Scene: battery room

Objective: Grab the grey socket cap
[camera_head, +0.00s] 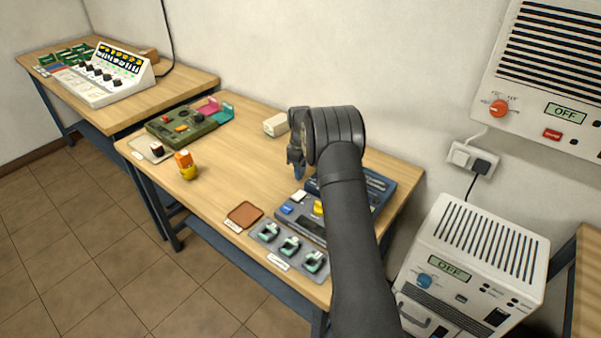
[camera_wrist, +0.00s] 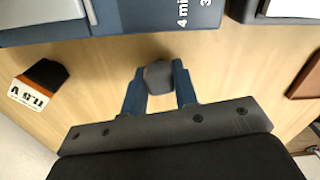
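A small dark grey rounded piece, which looks like the grey socket cap (camera_wrist: 158,77), is between my two blue fingers in the wrist view. My gripper (camera_wrist: 160,80) has a fingertip close against each side of it, with no clear gap. I cannot tell whether the fingers press on it or whether it rests on the table. In the head view my gripper (camera_head: 298,172) points down over the workbench (camera_head: 225,160), just left of the blue-grey device. The cap itself is not clear there.
The blue-grey device (camera_head: 318,228) stands right beside my gripper. A brown pad (camera_head: 243,214) lies in front. A small pale box (camera_head: 276,125) is near the wall. A yellow-orange piece (camera_head: 187,166) and a green unit (camera_head: 188,125) stand left. The bench middle is bare.

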